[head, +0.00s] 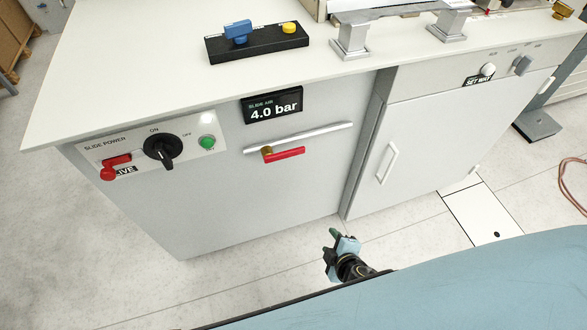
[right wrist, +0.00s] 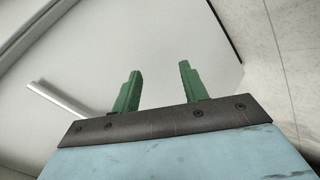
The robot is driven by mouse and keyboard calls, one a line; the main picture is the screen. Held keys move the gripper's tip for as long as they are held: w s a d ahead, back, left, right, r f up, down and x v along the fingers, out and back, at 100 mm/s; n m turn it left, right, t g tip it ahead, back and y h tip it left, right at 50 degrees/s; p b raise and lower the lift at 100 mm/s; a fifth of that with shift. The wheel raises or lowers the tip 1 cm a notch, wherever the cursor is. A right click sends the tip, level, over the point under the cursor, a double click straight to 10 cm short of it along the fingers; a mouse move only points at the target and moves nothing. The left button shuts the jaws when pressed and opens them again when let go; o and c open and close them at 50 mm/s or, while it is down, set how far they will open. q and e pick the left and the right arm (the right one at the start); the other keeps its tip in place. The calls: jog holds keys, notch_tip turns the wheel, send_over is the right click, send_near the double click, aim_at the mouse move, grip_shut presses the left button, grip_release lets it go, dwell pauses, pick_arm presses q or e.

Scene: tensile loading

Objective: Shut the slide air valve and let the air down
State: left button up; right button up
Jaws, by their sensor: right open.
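The slide air valve is a red lever (head: 285,154) with a brass body (head: 266,151), on a silver pipe (head: 310,136) across the grey cabinet front. The lever lies roughly along the pipe. A black display (head: 273,106) above it reads "SLIDE AIR 4.0 bar". My right gripper (head: 332,243) is low in front of the cabinet, below and right of the lever and apart from it. In the right wrist view its green fingers (right wrist: 160,70) stand apart with nothing between them. The lever does not show there. My left gripper is not in view.
A panel left of the valve has a red lever switch (head: 116,166), a black knob (head: 162,148) and a green button (head: 208,143). A black box (head: 258,43) with blue and yellow controls sits on the worktop (head: 130,80). A pale bar (right wrist: 70,102) shows left in the wrist view.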

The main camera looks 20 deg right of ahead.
jog(key=w+a+r+n+t+b, duration=0.2)
jog(key=w+r+n+t+b, duration=0.15)
jog(key=w+r+b, duration=0.2)
jog(key=n+t+b, duration=0.3)
jog(key=t+b, duration=0.1)
jog(key=t, duration=0.1)
send_near(294, 154)
jog(key=shift+m+g+y, duration=0.25)
jog(key=shift+y, duration=0.15)
jog(key=w, duration=0.9)
jog(key=shift+w+r+p, duration=0.15)
jog(key=shift+w+p, duration=0.2)
jog(key=shift+p, duration=0.05)
jog(key=shift+w, duration=0.5)
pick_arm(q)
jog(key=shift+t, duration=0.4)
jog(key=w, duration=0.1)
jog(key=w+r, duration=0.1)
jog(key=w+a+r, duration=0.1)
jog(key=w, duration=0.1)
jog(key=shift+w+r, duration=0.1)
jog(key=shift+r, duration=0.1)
pick_arm(e)
grip_shut()
